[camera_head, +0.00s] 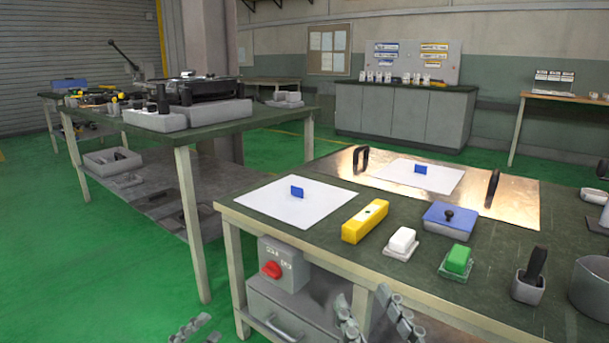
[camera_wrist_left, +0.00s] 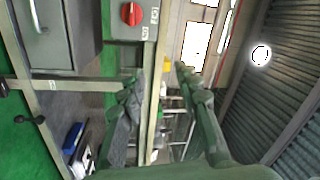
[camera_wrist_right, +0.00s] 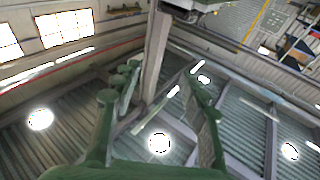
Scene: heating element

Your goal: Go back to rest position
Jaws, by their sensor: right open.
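My left gripper (camera_head: 192,328) shows only in part at the bottom edge of the head view, low in front of the workbench's left end. In the left wrist view its two fingers (camera_wrist_left: 157,88) stand apart with nothing between them. My right gripper (camera_head: 378,318) is at the bottom middle of the head view, in front of the workbench edge. Its fingers (camera_wrist_right: 162,80) are spread and empty in the right wrist view, with the roof and upper walls behind them. Neither gripper touches anything on the bench.
The workbench (camera_head: 300,243) holds a metal plate (camera_head: 515,205) with black handles, white sheets with blue pieces, a yellow block (camera_head: 365,221), a blue-lidded box (camera_head: 450,222) and a green block (camera_head: 457,259). A red-knob switch box (camera_head: 284,265) hangs below its front. Green floor is clear at left.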

